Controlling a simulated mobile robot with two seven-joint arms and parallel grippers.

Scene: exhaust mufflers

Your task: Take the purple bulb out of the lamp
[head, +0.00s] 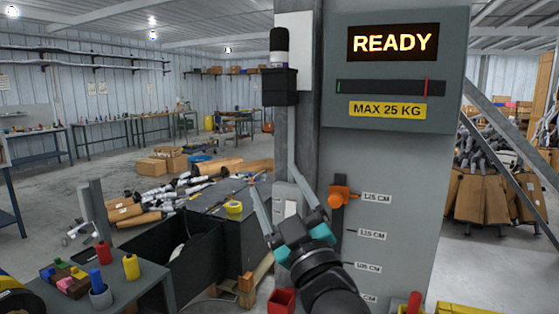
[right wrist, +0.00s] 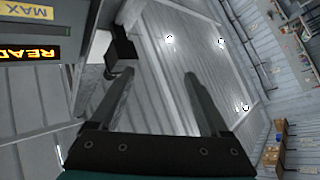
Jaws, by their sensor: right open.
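The lamp (head: 281,85) is a black box fixed to the grey post, with a pale cylinder standing on it. A dark cap, seemingly the bulb (head: 279,40), tops the cylinder; its purple colour is hard to tell. My right gripper (head: 272,178) is open and empty, below the lamp in the picture, fingers pointing up. In the right wrist view, the black lamp box (right wrist: 120,52) shows beyond the left finger of my right gripper (right wrist: 160,76), apart from it; the bulb is not clear there. My left gripper is not in view.
A grey panel with a READY display (head: 393,42) stands right of the post. An orange slider (head: 341,196) sticks out below it. A dark bin (head: 180,250) and a small table with coloured pieces (head: 150,290) stand at lower left. Space left of the lamp is free.

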